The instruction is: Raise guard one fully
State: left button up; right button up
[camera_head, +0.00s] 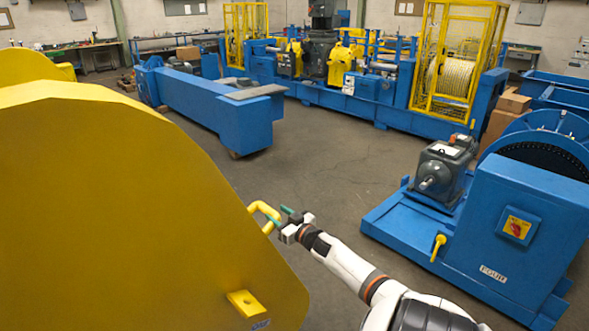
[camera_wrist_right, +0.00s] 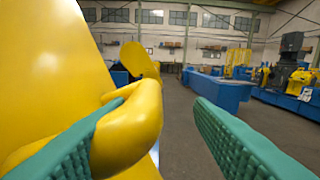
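A large yellow guard (camera_head: 130,200) fills the left of the head view, and its lower part is cut off. A bent yellow handle (camera_head: 264,213) sticks out from its right edge. The handle is large in the right wrist view (camera_wrist_right: 130,125). My right gripper (camera_head: 282,216) is at the handle, with its teal fingers spread apart. In the wrist view one finger overlaps the handle, and the other stands clear to the right. I cannot tell whether the finger touches the handle. The guard's label at the bottom is too small to read. My left gripper is out of view.
A second yellow guard (camera_head: 30,66) stands behind at the far left. A blue machine with a red switch (camera_head: 517,228) and a grey motor (camera_head: 440,172) stand at the right. A long blue beam (camera_head: 205,105) lies beyond. The floor (camera_head: 320,170) between is clear.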

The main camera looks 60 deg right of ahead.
jog(key=v, duration=0.9)
jog(key=shift+s+r, duration=0.2)
jog(key=shift+s, duration=0.2)
